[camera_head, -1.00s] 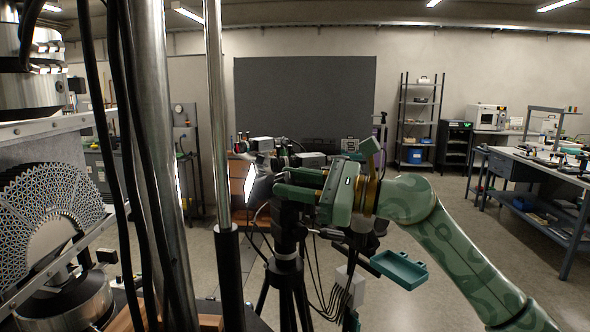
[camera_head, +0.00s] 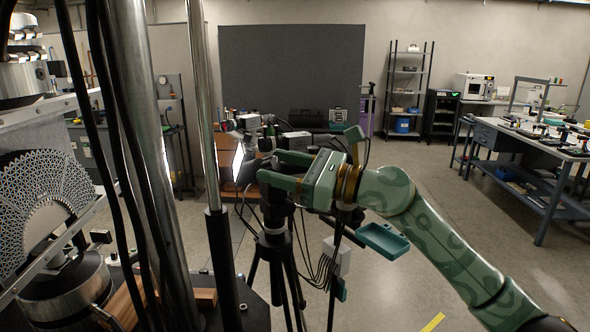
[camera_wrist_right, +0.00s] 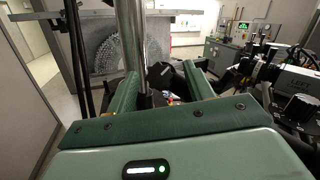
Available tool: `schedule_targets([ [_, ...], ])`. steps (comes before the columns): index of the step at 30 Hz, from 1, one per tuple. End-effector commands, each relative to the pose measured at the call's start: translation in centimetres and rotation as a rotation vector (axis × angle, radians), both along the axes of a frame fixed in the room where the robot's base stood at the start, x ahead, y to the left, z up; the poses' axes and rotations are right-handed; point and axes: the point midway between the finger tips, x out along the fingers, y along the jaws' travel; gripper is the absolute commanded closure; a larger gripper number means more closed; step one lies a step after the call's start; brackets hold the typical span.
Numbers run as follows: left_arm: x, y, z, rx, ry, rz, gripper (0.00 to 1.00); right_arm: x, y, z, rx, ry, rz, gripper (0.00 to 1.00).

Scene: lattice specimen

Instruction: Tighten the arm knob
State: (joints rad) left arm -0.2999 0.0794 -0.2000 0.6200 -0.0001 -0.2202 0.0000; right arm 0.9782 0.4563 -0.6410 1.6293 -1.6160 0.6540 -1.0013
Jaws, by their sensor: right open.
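My right gripper (camera_head: 267,168) reaches in from the right in the head view, at the top of a black tripod (camera_head: 273,245). Its two green fingers point left and are apart. In the right wrist view the open gripper (camera_wrist_right: 163,80) has a dark fitting (camera_wrist_right: 160,73) showing beyond and between its fingertips. I cannot tell whether that fitting is the arm knob, nor whether a finger touches it. The knob is not clearly made out in the head view, where the gripper covers the tripod's top. My left gripper is not in view.
A lit white panel (camera_head: 238,161) stands just left of my right gripper. A teal tray (camera_head: 383,240) hangs below my right arm. A thin metal post (camera_head: 205,110) and a test machine with a lattice fan (camera_head: 45,205) stand left. Cables hang by the tripod.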

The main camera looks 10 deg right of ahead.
Motion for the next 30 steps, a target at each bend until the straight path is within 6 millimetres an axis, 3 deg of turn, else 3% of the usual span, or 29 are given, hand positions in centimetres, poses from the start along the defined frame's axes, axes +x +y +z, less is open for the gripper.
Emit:
schedule_targets([
  [5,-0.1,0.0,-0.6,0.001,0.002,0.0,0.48,-0.9,-2.1,-0.6,-0.003,0.002,-0.003,0.48],
  [18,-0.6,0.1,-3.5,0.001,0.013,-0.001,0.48,-6.0,-12.0,-2.0,-0.003,0.003,-0.004,0.48],
  [24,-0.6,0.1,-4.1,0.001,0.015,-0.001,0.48,-7.2,-14.0,-2.0,-0.001,0.002,-0.002,0.48],
  [30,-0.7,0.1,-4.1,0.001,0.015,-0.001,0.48,-7.4,-14.3,-1.8,0.0,0.001,0.0,0.48],
])
